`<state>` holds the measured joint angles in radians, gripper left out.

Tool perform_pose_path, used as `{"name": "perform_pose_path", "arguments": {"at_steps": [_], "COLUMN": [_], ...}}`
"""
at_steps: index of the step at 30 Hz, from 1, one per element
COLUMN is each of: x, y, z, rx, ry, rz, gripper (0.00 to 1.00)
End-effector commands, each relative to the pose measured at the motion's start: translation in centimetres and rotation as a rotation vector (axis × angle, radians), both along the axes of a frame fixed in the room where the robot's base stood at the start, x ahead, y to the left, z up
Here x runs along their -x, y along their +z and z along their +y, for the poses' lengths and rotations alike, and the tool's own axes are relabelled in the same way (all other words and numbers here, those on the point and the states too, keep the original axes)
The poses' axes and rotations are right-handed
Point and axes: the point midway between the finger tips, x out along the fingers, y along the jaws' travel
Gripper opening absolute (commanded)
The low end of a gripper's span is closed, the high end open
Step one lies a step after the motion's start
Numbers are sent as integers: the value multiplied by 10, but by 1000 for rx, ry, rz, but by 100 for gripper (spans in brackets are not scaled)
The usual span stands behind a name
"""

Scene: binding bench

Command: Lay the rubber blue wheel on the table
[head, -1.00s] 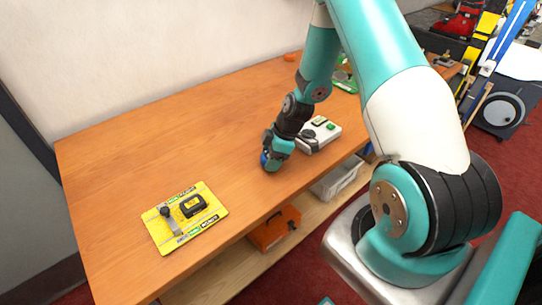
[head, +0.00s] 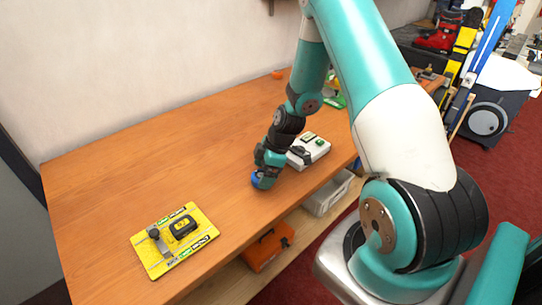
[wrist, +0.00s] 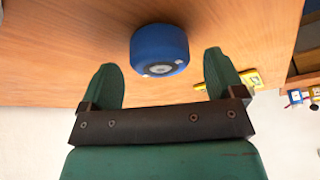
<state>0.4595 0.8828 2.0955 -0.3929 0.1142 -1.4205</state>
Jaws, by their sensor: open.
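The blue wheel (wrist: 160,45) shows in the wrist view just beyond and between the two green fingers, with a gap on each side. Its round face with a pale hub is turned partly toward the camera. It appears to rest on the wooden table (head: 140,165). In the head view the wheel (head: 258,182) is a small blue patch at the table surface, partly hidden by my gripper. My gripper (head: 266,170) points down over it near the table's front edge. It is open and holds nothing.
A yellow board (head: 150,262) with a black item lies at the front left. An orange case (head: 268,248) and a grey bin (head: 328,195) sit on the shelf below. The table's middle and back left are clear.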

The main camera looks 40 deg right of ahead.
Motion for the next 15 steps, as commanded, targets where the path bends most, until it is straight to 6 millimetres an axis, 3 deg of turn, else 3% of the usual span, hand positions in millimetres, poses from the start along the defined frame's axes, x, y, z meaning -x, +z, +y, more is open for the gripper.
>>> {"name": "perform_pose_path", "arguments": {"at_steps": [9, 15], "x": [13, 19], "y": [63, 88], "z": [-23, -32], "rx": [3, 1], "ry": [-3, -2], "rz": [-6, -1], "gripper": [88, 88]}}
